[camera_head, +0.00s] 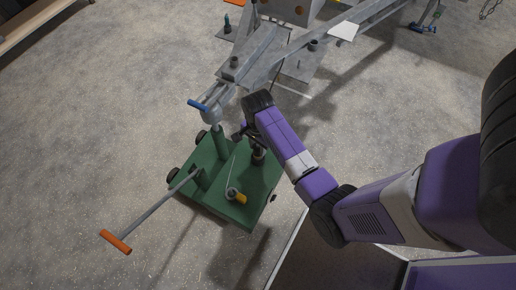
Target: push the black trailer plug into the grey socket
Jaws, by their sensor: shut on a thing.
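My gripper (246,131) hangs below the dark wrist joint at the end of my purple arm, above the far right part of a green wheeled cart (213,206). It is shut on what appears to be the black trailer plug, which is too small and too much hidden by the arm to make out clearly. A dark upright cylinder (258,157) stands on the cart just below the gripper. I cannot tell whether it is the grey socket, or whether plug and socket touch.
A grey trailer drawbar (255,58) with a blue-handled coupling (210,106) reaches over the cart's post (220,142). A yellow-and-grey cylinder (235,196) lies on the cart. The cart's handle has an orange grip (116,242). The concrete floor at left is clear.

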